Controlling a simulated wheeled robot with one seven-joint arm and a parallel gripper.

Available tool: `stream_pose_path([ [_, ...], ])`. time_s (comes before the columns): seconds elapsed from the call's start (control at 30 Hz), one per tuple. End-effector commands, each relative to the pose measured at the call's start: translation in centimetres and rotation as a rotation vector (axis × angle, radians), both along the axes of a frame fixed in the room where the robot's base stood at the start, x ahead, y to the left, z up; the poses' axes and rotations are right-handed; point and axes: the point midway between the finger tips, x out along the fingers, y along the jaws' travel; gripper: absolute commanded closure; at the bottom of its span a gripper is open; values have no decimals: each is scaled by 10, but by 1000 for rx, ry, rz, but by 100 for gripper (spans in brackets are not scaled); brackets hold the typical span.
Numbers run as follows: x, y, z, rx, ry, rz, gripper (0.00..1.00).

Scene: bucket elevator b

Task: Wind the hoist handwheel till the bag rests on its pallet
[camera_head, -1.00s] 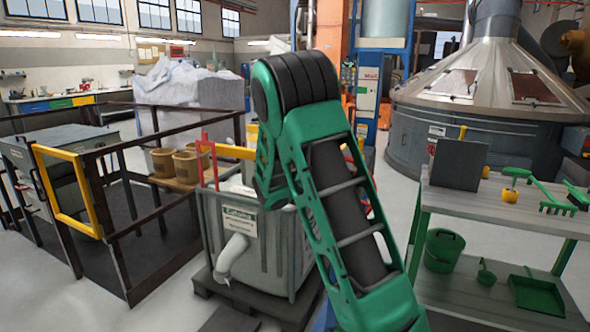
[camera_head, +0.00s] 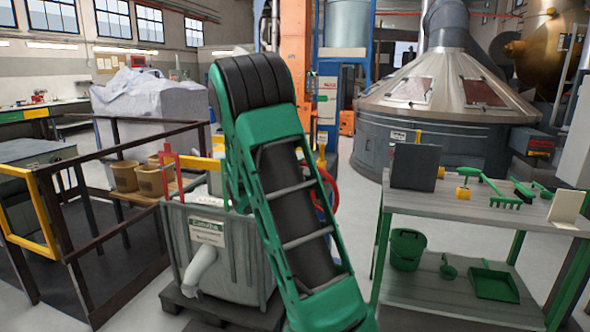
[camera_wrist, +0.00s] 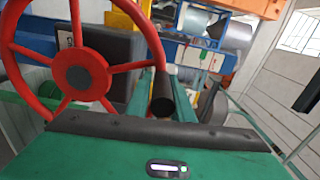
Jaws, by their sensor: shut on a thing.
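A red spoked handwheel (camera_wrist: 80,73) fills the left of the wrist view, its hub and spokes clear. My gripper (camera_wrist: 163,100) is at the right side of its rim, its green fingers on either side of a dark cylindrical grip (camera_wrist: 163,92). It is shut on that grip. In the head view only a red arc of the handwheel (camera_head: 333,188) shows behind my green arm, which hides the rest and my gripper. I cannot tell for certain which thing is the hoisted bag, nor whether it touches a pallet.
A grey tank (camera_head: 225,240) with a white spout stands on a dark pallet (camera_head: 215,308), left of my arm. Brown railings (camera_head: 120,250) are further left. A shelf (camera_head: 470,215) with green tools stands at right, before a large round vessel (camera_head: 440,115). A pale heap (camera_head: 150,95) lies behind.

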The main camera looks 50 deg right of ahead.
Motion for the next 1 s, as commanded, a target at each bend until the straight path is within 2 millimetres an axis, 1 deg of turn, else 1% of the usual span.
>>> stream_pose_path([
  [0.03,-6,-5,3,-9,5,-15,100],
  [0.77,-9,-8,3,-9,5,-21,100],
  [0.8,-9,-8,3,-9,5,-21,70],
  [0.83,-8,-8,3,-9,5,-20,63],
  [1.0,-6,-6,2,-6,4,-15,63],
])
